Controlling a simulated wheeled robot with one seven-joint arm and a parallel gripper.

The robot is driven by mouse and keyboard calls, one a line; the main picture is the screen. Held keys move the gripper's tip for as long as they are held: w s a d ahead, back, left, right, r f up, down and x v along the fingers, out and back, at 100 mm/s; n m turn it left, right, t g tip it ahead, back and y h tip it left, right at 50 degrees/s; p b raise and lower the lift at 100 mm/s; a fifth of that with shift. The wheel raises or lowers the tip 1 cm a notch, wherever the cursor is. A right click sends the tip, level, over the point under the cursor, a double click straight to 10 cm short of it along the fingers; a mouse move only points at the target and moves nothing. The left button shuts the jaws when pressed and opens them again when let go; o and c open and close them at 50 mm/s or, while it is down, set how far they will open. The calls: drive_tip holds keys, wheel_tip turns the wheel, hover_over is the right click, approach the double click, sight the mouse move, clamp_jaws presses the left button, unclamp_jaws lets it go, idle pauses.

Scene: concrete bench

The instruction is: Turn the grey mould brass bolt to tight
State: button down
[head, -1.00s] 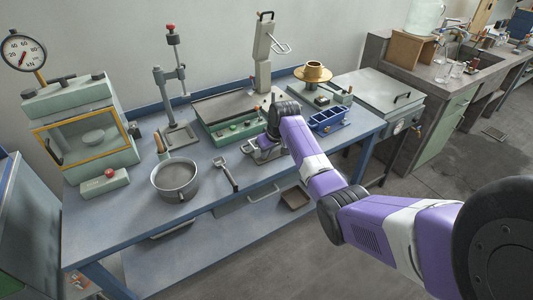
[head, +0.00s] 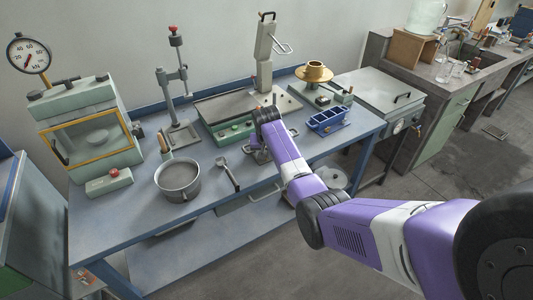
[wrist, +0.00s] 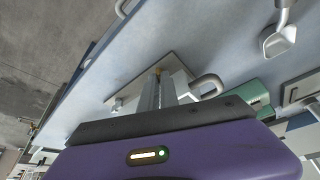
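The grey mould (wrist: 181,81) lies on the bench in the wrist view, with a bent grey handle (wrist: 208,84) at its right. In the head view only parts of the mould (head: 262,155) show below my wrist. A small bit of the brass bolt (wrist: 157,71) shows at the tips of my gripper (wrist: 158,78). The two grey fingers are close together and point down at the bolt. Whether they grip it or only stand around it I cannot tell. The bolt is hidden by my arm in the head view.
A grey pot (head: 177,180) and a scoop (head: 228,174) stand left of my wrist. A blue three-bay mould (head: 327,120) stands to the right, with a brass piece (head: 314,72) behind it. A green-based machine (head: 236,132) is close behind. The bench front edge is near.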

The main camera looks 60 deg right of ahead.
drive_tip(key=shift+m, duration=0.4)
drive_tip(key=c, duration=1.6)
unclamp_jaws()
